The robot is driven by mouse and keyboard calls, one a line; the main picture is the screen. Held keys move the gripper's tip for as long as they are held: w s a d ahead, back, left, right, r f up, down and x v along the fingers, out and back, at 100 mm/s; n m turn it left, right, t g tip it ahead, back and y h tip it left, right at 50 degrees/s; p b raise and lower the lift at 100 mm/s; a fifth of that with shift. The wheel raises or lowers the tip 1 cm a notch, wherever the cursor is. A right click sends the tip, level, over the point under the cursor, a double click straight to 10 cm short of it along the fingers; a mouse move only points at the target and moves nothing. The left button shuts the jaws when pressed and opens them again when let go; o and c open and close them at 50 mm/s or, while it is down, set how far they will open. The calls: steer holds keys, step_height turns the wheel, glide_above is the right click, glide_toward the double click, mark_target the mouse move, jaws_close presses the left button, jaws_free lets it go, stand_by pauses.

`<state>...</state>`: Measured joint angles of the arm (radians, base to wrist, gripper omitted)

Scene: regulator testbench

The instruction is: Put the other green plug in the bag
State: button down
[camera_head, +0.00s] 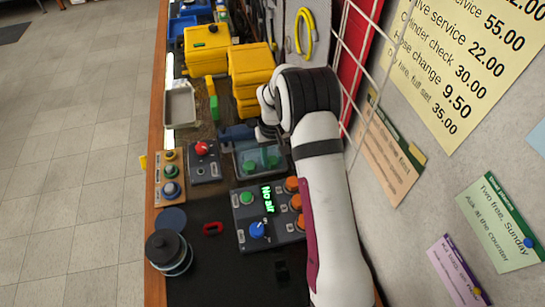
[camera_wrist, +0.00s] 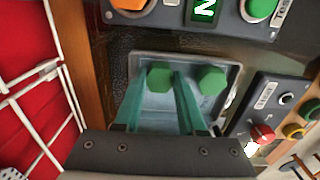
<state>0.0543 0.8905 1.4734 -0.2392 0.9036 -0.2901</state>
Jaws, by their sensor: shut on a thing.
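My gripper (camera_wrist: 160,88) has its two teal fingers shut on a green plug (camera_wrist: 159,78), which has a hexagonal head. Another green plug (camera_wrist: 212,80) sits beside it, apart from the fingers. Both are within the outline of a shallow grey-blue tray (camera_wrist: 228,104). In the head view the held plug (camera_head: 273,160) is at the right of the tray (camera_head: 243,149) and the other plug (camera_head: 249,168) at its left. I cannot tell whether the held plug touches the tray floor. I cannot make out a bag for certain. The arm hides part of the bench.
A control panel (camera_head: 240,222) with orange knobs and a lit "No air" display stands in front of the tray. A red-knob box (camera_head: 205,171) is on the left. Yellow bins (camera_head: 206,60) stand behind. A wire rack (camera_wrist: 33,73) and wall border the right of the bench.

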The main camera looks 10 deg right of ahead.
mark_target(273, 160)
steer(key=shift+f, duration=0.15)
steer(key=c, duration=0.8)
jaws_free()
steer(key=shift+o, duration=0.2)
step_height(273, 160, up, 12)
steer(key=s+a+r+m, duration=0.2)
steer(key=s+r, duration=0.6)
steer(key=s, duration=0.3)
steer(key=s+a+m+y, duration=0.1)
steer(key=s+a, duration=0.1)
steer(key=s, duration=0.9)
steer(key=s+a+m, duration=0.2)
steer(key=s, duration=1)
steer(key=shift+m+y, duration=0.3)
steer(key=shift+y, duration=0.1)
steer(key=shift+s, duration=0.1)
